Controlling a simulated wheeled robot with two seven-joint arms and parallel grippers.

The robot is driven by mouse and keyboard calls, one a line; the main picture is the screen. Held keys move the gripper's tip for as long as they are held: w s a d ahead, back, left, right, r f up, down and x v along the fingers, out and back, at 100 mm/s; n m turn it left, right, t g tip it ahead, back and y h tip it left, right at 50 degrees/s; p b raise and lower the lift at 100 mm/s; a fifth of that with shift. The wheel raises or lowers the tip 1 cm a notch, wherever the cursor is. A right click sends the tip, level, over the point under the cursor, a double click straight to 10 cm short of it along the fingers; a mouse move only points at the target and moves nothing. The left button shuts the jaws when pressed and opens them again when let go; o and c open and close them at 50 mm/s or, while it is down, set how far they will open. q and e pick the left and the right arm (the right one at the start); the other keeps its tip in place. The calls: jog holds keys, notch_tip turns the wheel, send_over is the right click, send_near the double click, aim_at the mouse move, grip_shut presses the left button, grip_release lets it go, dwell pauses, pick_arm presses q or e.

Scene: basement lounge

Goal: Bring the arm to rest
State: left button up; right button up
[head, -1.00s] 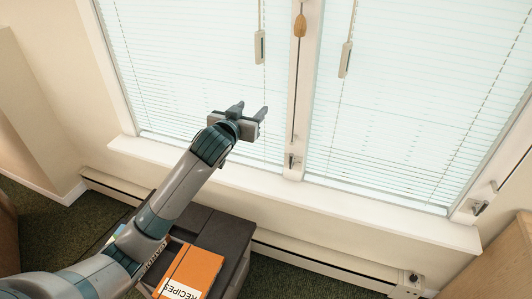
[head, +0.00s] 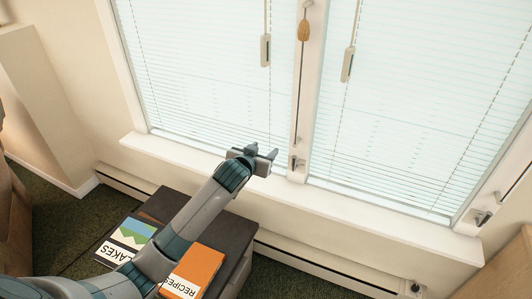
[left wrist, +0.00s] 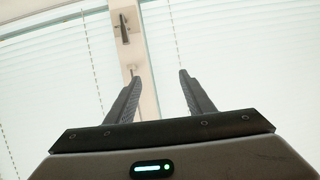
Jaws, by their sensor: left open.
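My left arm (head: 198,212) comes in from the lower left in the head view and reaches up over a dark table. My left gripper (head: 265,153) is open and empty in front of the window, near the sill and left of the centre post. In the left wrist view the two fingers of the gripper (left wrist: 160,98) stand apart with nothing between them, and the window post and blinds show behind. My right gripper is not in view.
An orange recipe book (head: 204,264) and a book with a green and blue cover (head: 130,233) lie on the dark table (head: 228,232) under my arm. A baseboard heater (head: 315,262) runs below.

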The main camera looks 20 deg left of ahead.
pick_arm(q)
jog(key=shift+f, duration=0.2)
dwell(0.4)
